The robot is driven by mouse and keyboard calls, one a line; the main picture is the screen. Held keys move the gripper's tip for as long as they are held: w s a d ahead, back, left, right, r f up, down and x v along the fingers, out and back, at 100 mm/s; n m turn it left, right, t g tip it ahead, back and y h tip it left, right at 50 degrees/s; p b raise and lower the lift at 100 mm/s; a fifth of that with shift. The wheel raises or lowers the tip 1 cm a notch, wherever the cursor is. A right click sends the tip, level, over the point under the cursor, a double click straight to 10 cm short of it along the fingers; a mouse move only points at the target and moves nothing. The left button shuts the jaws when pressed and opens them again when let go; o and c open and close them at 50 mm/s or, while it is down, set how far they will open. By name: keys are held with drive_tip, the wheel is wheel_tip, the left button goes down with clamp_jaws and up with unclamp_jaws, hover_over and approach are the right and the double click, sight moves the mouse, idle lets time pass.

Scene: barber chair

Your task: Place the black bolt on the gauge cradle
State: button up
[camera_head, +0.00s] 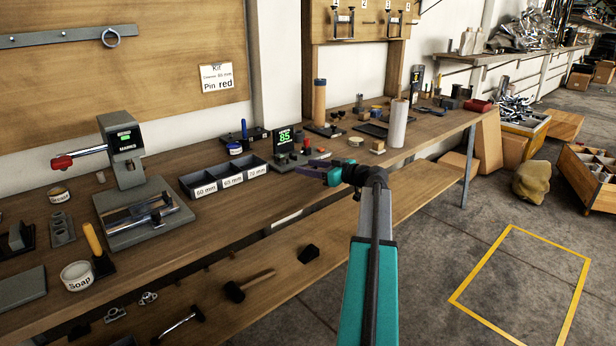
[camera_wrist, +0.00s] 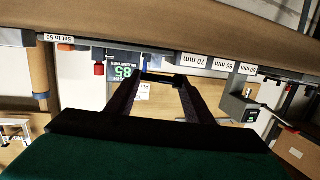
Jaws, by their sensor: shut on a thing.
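My gripper (camera_head: 311,168) is in front of the bench's front edge, close to the gauge. In the wrist view its two dark fingers (camera_wrist: 161,78) are shut on a dark bar-like piece, the black bolt (camera_wrist: 162,79), lying across between the tips. In the head view the bolt cannot be made out. The gauge (camera_head: 285,139) has a black display reading a green 85, with a small cradle base (camera_head: 291,159) and a red part beside it. The gauge display also shows in the wrist view (camera_wrist: 124,71), beyond the fingers. The cradle is partly hidden by my gripper.
A divided bin (camera_head: 224,180) labelled 60, 65 and 70 mm stands left of the gauge. A grey marking press (camera_head: 135,185) is farther left. A white cylinder (camera_head: 398,123) and small blocks stand to the right. A lower shelf (camera_head: 250,290) holds a mallet.

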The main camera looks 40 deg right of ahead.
sight(309, 181)
drive_tip(key=shift+w+f+b, duration=0.15)
drive_tip(key=shift+f+b, duration=0.2)
drive_tip(key=shift+f, duration=0.45)
drive_tip(key=shift+w+f+b, duration=0.15)
drive_tip(key=shift+f+b, duration=0.15)
drive_tip(key=shift+f, duration=0.5)
drive_tip(key=shift+f, duration=0.15)
drive_tip(key=o, duration=1)
drive_tip(key=shift+o, duration=0.2)
drive_tip(key=shift+p, duration=0.7)
drive_tip(key=v, duration=1.4)
drive_tip(key=shift+c, duration=0.3)
